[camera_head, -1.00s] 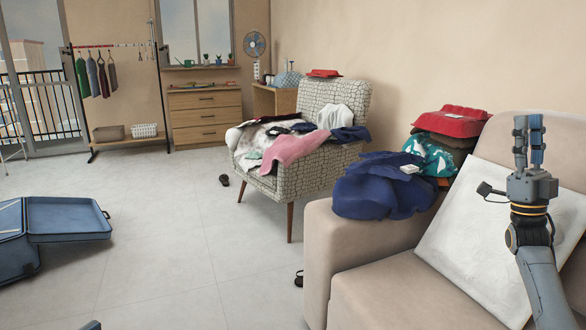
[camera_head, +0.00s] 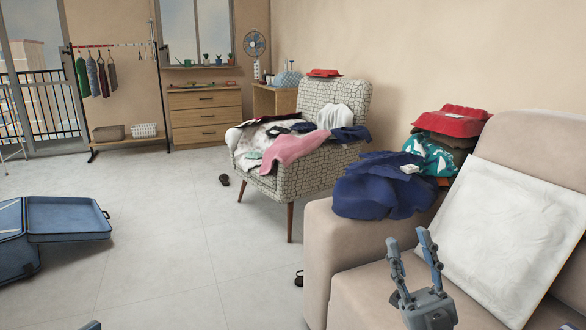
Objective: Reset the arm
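My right gripper (camera_head: 411,244) is low in the head view, in front of the beige sofa's seat. Its two fingers point up and stand apart, with nothing between them. The rest of the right arm is cut off by the bottom edge. Of my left arm, only a small grey-blue piece shows at the bottom left edge; the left gripper is out of view.
The beige sofa (camera_head: 330,250) holds a white pillow (camera_head: 510,235) and, on its arm, dark blue clothing (camera_head: 378,188) and a red folded garment (camera_head: 452,121). A patterned armchair (camera_head: 328,172) carries clothes. An open blue suitcase (camera_head: 65,222) lies left. The middle floor is clear.

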